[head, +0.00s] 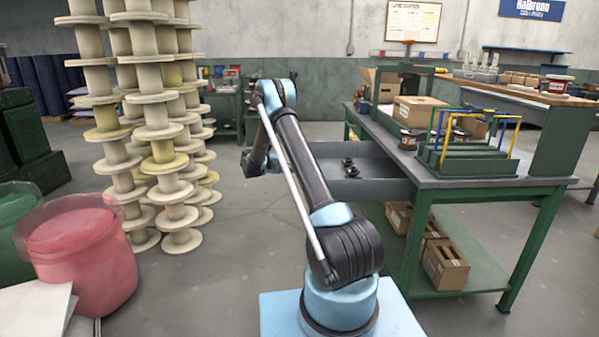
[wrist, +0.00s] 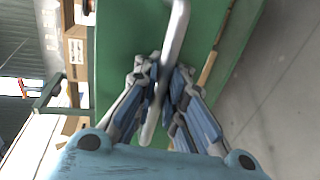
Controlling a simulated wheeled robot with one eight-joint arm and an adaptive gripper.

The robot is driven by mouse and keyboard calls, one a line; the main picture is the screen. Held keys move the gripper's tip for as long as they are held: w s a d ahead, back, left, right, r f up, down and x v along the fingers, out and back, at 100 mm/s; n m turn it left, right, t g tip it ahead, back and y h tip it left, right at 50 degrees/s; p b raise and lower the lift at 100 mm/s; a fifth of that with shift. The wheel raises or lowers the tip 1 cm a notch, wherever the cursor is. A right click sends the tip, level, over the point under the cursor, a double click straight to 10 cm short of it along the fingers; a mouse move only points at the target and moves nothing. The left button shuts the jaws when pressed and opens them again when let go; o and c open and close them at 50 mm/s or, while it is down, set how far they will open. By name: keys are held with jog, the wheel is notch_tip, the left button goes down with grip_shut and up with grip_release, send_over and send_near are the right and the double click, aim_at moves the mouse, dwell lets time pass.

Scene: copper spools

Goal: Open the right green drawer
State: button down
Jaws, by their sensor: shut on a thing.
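In the wrist view, a green drawer front (wrist: 122,40) fills the middle, with a pale metal bar handle (wrist: 179,22) on it. My gripper (wrist: 160,72) has its fingers closed around this handle, one on each side. In the head view, a grey drawer box (head: 375,188) sticks out to the left from under the workbench, open at the top. Several small black parts (head: 350,167) lie inside it. My arm hides the drawer's front end there, and my fingertips do not show clearly in that view.
The green-legged workbench (head: 470,183) carries a cardboard box (head: 419,110) and a rack with blue and yellow frames (head: 468,160). Boxes (head: 445,265) sit on its lower shelf. Tall stacks of spools (head: 150,110) and a red bin (head: 85,255) stand left. Floor between is clear.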

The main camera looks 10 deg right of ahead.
jog(key=c, duration=1.7)
grip_release()
